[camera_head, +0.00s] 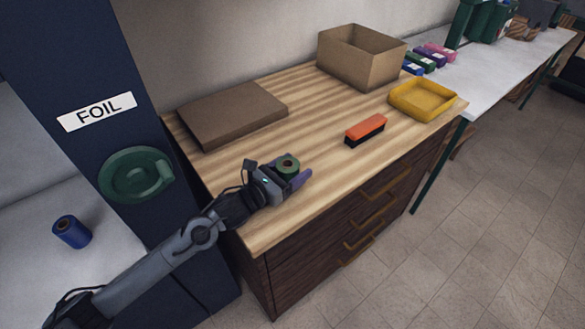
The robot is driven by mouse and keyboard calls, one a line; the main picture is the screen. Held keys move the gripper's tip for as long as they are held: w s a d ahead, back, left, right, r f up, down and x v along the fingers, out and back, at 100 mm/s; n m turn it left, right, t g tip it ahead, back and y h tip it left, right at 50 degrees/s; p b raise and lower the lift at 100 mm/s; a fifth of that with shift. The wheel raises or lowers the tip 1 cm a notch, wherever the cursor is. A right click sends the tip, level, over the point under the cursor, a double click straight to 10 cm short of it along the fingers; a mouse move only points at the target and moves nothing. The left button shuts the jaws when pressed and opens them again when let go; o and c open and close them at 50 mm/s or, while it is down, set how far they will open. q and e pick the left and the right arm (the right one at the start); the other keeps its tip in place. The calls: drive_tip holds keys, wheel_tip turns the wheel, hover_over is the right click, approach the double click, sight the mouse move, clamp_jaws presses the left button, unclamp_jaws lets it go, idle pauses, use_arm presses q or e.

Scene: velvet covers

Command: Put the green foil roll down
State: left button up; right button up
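My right gripper is not in view.
A brown flat box (235,112), an open cardboard box (360,58), a yellow tray (422,100) and an orange-topped brush (366,130) are on the counter. A blue roll (71,232) stands at left, below a FOIL sign (98,111). The counter's middle is clear.

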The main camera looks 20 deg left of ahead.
use_arm(q)
drive_tip(key=o, duration=0.3)
drive_tip(key=shift+o, duration=0.2)
drive_tip(key=shift+r, duration=0.2)
drive_tip(key=p+v, duration=0.2)
drive_tip(key=v, duration=0.9)
drive_tip(key=shift+s+a, duration=0.2)
drive_tip(key=shift+s, duration=0.25)
drive_tip(key=shift+s+a, duration=0.1)
